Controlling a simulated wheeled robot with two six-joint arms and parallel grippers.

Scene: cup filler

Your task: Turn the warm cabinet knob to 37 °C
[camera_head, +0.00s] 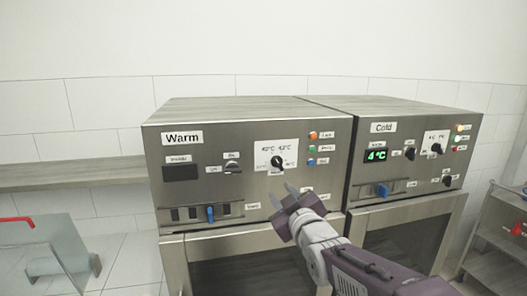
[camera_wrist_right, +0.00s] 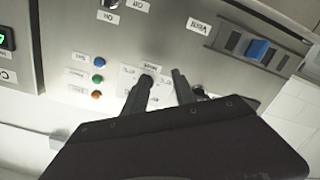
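The warm cabinet (camera_head: 220,221) stands left of centre in the head view, under a "Warm" label. Its black knob (camera_head: 277,161) sits at the bottom of a white dial plate (camera_head: 284,147) with small temperature marks; I cannot read the setting surely. My right gripper (camera_head: 283,194) is open and empty, below and in front of the knob. In the right wrist view the panel is upside down, and the two dark fingers (camera_wrist_right: 162,82) stand apart before the dial plate, one overlapping the knob area. Contact is not clear. My left gripper is not in view.
Beside the knob are coloured lamps (camera_head: 312,148), a dark display (camera_head: 180,172) and a small switch (camera_head: 232,167). A blue vent slider (camera_head: 210,213) is lower left. The cold cabinet (camera_head: 398,113) adjoins on the right, its display (camera_head: 376,155) showing 4 °C.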

